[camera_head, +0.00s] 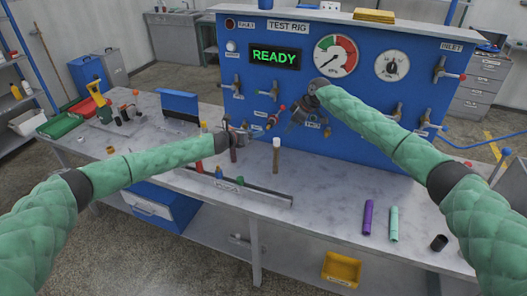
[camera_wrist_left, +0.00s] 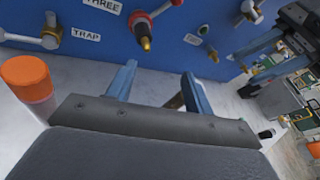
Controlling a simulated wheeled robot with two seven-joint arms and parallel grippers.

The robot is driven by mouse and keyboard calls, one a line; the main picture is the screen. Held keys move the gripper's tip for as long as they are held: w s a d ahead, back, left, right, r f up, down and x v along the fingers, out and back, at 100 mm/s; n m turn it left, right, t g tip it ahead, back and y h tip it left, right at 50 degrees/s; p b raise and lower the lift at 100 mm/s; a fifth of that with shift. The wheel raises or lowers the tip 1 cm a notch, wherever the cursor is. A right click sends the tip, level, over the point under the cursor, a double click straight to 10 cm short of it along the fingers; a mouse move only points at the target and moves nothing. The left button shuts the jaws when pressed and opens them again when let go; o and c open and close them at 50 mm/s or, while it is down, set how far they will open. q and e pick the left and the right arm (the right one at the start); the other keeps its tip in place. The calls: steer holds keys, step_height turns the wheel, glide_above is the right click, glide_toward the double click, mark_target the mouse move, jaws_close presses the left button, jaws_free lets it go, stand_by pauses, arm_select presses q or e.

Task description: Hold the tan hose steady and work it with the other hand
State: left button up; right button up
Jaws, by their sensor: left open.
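The blue test rig panel (camera_head: 245,85) carries gauges and protruding valves, including a red-collared brass-tipped fitting (camera_wrist_left: 142,32). A rail with coloured stubs (camera_head: 219,173) runs along the bench front. A purple tube (camera_head: 368,217), a mint tube (camera_head: 394,224) and a dark cylinder (camera_head: 439,243) lie right.

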arm_select(q)
steer(key=s+d+f+m+g, duration=0.2)
steer(key=s+d+f+m, duration=0.2)
steer(key=s+d+m, duration=0.1)
glide_toward(276, 163)
steer(key=shift+g, duration=0.4)
steer(key=w+f, duration=0.1)
steer(key=w+d+f, duration=0.1)
steer(key=w, duration=0.1)
steer(key=shift+w+d+f, duration=0.25)
steer(key=shift+d+f, duration=0.05)
steer(key=shift+f, duration=0.1)
steer(key=x, duration=0.5)
steer(key=shift+w+d, duration=0.15)
steer(key=shift+d, duration=0.1)
steer(key=shift+x, duration=0.95)
steer(key=shift+c, duration=0.2)
